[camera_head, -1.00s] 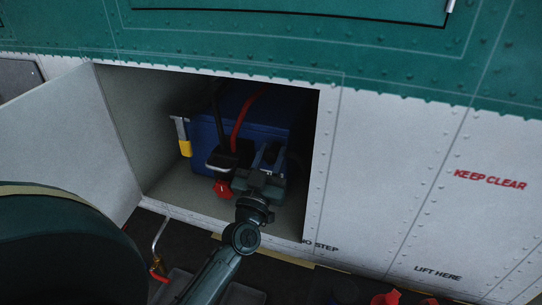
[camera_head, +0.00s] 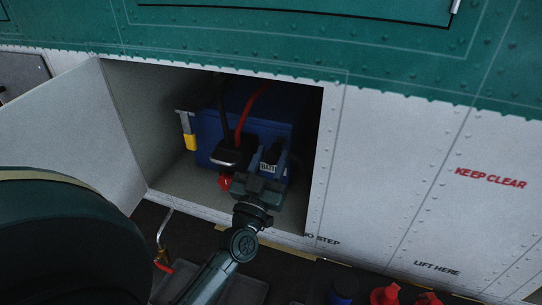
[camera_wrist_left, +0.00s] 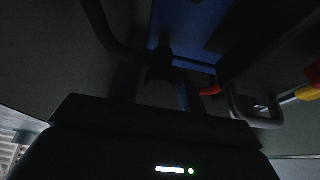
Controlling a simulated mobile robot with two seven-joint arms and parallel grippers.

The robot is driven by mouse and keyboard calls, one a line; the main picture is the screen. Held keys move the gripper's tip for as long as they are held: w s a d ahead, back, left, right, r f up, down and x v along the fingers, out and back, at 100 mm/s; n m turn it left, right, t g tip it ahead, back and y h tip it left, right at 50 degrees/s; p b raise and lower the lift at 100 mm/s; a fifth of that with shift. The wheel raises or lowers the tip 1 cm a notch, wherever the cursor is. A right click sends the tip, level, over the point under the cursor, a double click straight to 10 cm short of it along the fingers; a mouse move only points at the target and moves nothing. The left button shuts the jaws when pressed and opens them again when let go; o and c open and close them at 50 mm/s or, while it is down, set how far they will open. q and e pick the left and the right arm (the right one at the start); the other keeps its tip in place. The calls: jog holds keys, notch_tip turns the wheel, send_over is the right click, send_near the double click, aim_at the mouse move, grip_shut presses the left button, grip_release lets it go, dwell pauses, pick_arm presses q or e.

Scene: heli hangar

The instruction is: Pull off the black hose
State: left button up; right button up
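A blue battery box (camera_head: 210,135) sits in the open compartment in the white panel. A black hose or cable (camera_head: 222,105) and a red one (camera_head: 242,118) run over it, with a dark connector (camera_head: 226,158) and a red part (camera_head: 225,182) at its front. My left gripper (camera_head: 270,160) reaches into the compartment, close to the front of the box. In the left wrist view a dark piece (camera_wrist_left: 160,63) lies between the fingers; it is too dark to tell whether they touch it. A black hose (camera_wrist_left: 97,22) curves at upper left. My right gripper is out of view.
The compartment door (camera_head: 70,125) stands open at left. A silver latch with a yellow end (camera_head: 189,140) is beside the box. The compartment's right edge (camera_head: 323,150) is close to my left gripper. Red caps (camera_head: 384,296) lie on the floor below.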

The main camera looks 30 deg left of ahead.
pick_arm(q)
jog(key=shift+o, duration=1.2)
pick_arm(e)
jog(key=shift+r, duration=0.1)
pick_arm(q)
jog(key=b+v, duration=0.2)
jog(key=v, duration=1.1)
jog(key=shift+b, duration=0.3)
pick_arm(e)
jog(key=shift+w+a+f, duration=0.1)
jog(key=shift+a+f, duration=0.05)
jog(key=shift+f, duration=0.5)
pick_arm(q)
jog(key=shift+f, duration=0.1)
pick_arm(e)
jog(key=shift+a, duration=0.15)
